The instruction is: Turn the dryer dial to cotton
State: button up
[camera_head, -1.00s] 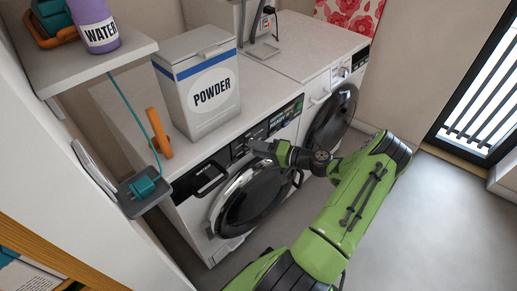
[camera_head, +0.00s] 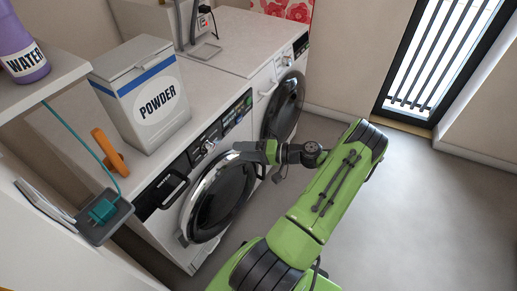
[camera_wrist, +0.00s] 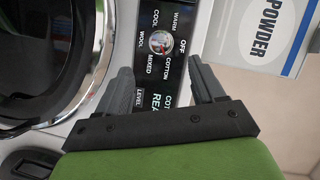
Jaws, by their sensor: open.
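The dial (camera_wrist: 159,42) is a round silvery knob on a black panel. Labels WARM, COOL, WOOL, MIXED, COTTON and OFF ring it in the wrist view. The lit display (camera_wrist: 160,98) shows "COT" and "REA", cut off by my gripper. The dial also shows on the near machine (camera_head: 207,147), left of my gripper in the head view. My gripper (camera_wrist: 160,72) is open and empty. Its dark fingers are apart on either side of the display, with the dial beyond their tips. It also shows in the head view (camera_head: 240,150), apart from the panel.
A POWDER box (camera_head: 145,95) stands on the near machine. Its round glass door (camera_head: 217,198) is below the panel. A second machine (camera_head: 285,85) stands behind. A shelf with a purple WATER bottle (camera_head: 25,50) is at left. Open floor (camera_head: 420,220) lies right.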

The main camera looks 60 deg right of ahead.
jog(key=v, duration=0.5)
jog(key=shift+s+d, duration=0.15)
jog(key=shift+s, duration=0.2)
